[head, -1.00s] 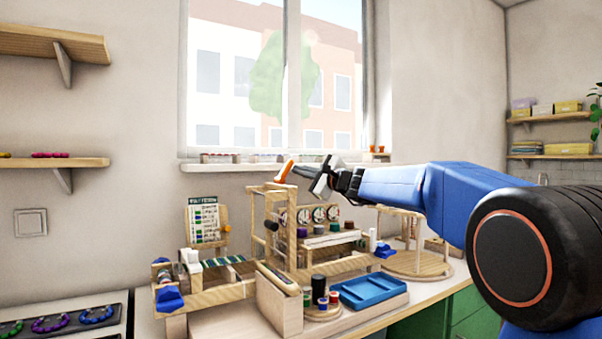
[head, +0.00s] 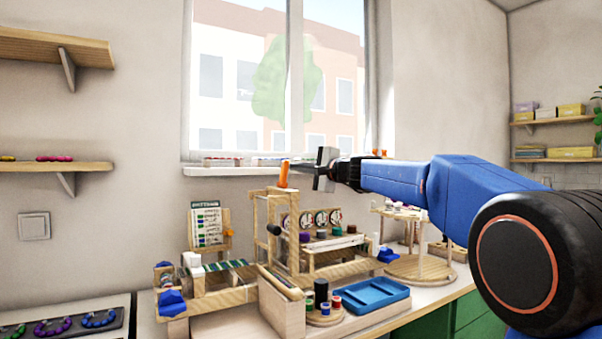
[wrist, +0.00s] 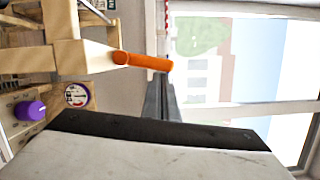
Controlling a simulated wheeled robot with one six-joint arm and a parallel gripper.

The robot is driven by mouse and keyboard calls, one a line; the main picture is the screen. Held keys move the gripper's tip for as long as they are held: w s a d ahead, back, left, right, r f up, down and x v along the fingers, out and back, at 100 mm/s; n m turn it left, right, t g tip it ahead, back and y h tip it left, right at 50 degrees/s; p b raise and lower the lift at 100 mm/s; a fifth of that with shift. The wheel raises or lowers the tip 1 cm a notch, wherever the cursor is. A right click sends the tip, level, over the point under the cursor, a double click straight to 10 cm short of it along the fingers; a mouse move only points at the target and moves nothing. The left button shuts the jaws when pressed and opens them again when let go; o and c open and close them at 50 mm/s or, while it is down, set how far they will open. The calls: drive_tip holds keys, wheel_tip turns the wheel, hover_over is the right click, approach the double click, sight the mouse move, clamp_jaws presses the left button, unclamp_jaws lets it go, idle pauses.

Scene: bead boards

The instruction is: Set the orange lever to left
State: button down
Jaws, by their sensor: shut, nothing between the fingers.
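The orange lever (head: 284,173) stands almost upright on top of the tall wooden frame (head: 274,225) of the bead board. In the wrist view the lever (wrist: 142,61) points from the wooden top bar toward the window side. My gripper (head: 294,164) is shut and empty, just right of the lever's upper end in the head view. In the wrist view the shut fingers (wrist: 160,85) reach up close to the lever's tip. I cannot tell whether they touch it.
Dials (head: 306,219) and coloured spools stand to the right. A blue tray (head: 375,293) lies in front. A card stand (head: 208,228) is at the left. The space above the frame is open toward the window.

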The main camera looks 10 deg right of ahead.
sight(288, 163)
drive_tip(key=n, duration=0.1)
drive_tip(key=a+n, duration=0.1)
drive_tip(key=r, duration=0.1)
drive_tip(key=shift+s+a+n+g, duration=0.25)
drive_tip(key=shift+a+n+g, duration=0.05)
drive_tip(key=shift+n, duration=0.1)
drive_tip(key=n, duration=0.1)
drive_tip(key=a+n, duration=0.1)
drive_tip(key=n+h, duration=0.1)
drive_tip(key=shift+s+a+r, duration=0.25)
drive_tip(key=shift+s+a, duration=0.05)
drive_tip(key=shift+a, duration=0.1)
drive_tip(key=shift+s+a+n+g+h, duration=0.25)
drive_tip(key=shift+a+n, duration=0.3)
drive_tip(key=shift+n, duration=0.35)
drive_tip(key=shift+a, duration=0.2)
drive_tip(key=shift+a+f, duration=0.1)
drive_tip(key=shift+a, duration=0.05)
